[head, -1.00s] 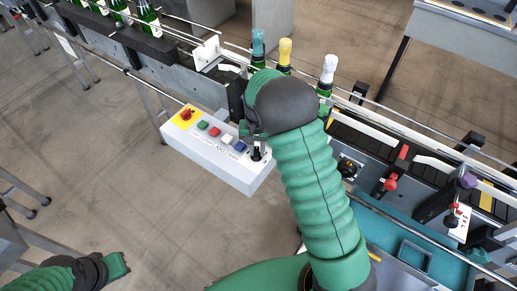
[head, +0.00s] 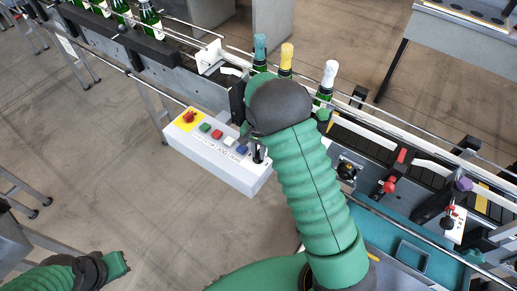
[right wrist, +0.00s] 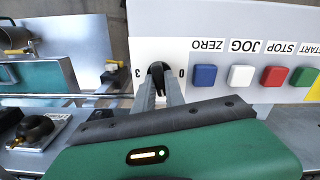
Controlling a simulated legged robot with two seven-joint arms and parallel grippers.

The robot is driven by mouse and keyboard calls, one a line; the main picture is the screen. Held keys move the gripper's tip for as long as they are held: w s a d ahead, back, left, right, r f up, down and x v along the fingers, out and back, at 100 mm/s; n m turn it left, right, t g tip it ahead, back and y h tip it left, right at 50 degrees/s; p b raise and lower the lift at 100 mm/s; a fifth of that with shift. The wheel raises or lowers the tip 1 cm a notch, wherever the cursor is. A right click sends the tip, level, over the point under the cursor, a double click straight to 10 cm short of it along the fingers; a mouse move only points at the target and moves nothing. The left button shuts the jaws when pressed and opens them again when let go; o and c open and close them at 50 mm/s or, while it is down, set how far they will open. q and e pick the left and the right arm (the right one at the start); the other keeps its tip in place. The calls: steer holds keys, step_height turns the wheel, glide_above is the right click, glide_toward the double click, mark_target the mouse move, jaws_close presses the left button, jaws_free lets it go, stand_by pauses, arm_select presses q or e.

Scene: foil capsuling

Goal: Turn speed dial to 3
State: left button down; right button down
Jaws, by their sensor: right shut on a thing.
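The speed dial (right wrist: 158,70) is a black knob on the white control box (head: 210,159). In the right wrist view it sits between the upside-down marks 3, on the left, and 0, on the right. My right gripper (right wrist: 161,84) is shut on the dial, one finger on each side. In the head view my dark wrist and green arm partly cover the right gripper (head: 259,153) and the dial. The dial's pointer is too hidden to read. My left gripper (head: 119,265) is at the lower left, away from the box; its jaws are unclear.
The box carries several coloured buttons (right wrist: 241,75) and a red emergency knob (head: 189,116) on yellow. Behind it runs a conveyor with capped bottles (head: 286,60). Red clamp knobs (head: 389,186) stand to the right. The floor left of the box is clear.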

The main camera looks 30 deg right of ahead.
steer(key=m+p, duration=0.2)
steer(key=m, duration=0.1)
steer(key=m+p, duration=0.1)
steer(key=m, duration=0.2)
steer(key=shift+s+a+r+p, duration=0.15)
steer(key=shift+a+p, duration=0.05)
steer(key=shift+p, duration=0.2)
steer(key=m+p, duration=0.3)
steer(key=m, duration=0.3)
steer(key=shift+m, duration=0.4)
steer(key=m+p, duration=0.2)
steer(key=m, duration=0.2)
steer(key=shift+r, duration=0.1)
steer(key=shift+w+m+p, duration=0.15)
steer(key=shift+m+p, duration=0.1)
steer(key=shift+m, duration=0.7)
steer(key=shift+w+m+p, duration=0.1)
steer(key=shift+m+p, duration=0.15)
steer(key=shift+m, duration=0.7)
steer(key=c, duration=1.6)
jaws_free()
steer(key=shift+c, duration=0.2)
steer(key=shift+o, duration=1.2)
